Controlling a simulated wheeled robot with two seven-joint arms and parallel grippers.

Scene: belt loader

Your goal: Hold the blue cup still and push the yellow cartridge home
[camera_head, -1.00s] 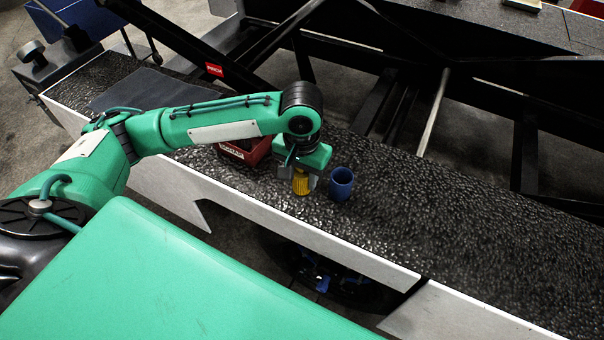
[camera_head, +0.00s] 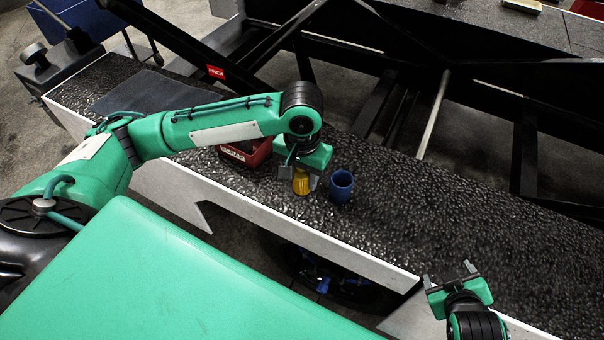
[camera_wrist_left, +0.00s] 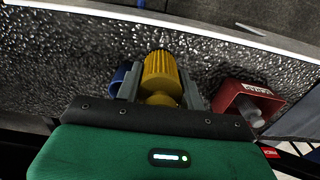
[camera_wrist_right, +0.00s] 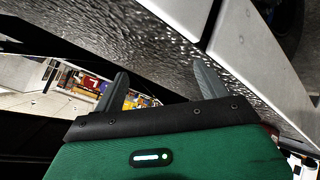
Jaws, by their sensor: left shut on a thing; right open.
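The yellow cartridge (camera_head: 301,182) is ribbed and stands at the belt's near part in the head view; it also shows in the left wrist view (camera_wrist_left: 160,72). My left gripper (camera_head: 302,180) is shut on it, with one finger on each side. Whether the cartridge touches the belt is unclear. The blue cup (camera_head: 341,186) stands upright on the belt just right of the cartridge, apart from it; in the left wrist view the cup (camera_wrist_left: 119,78) is partly hidden behind a finger. My right gripper (camera_head: 452,276) is open and empty near the belt's front edge at lower right.
A red box (camera_head: 246,152) sits on the belt left of my left gripper, partly hidden by my arm. A dark mat (camera_head: 150,92) lies further left. The black textured belt (camera_head: 450,225) is clear right of the cup. A pale rail (camera_head: 345,253) runs along its front.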

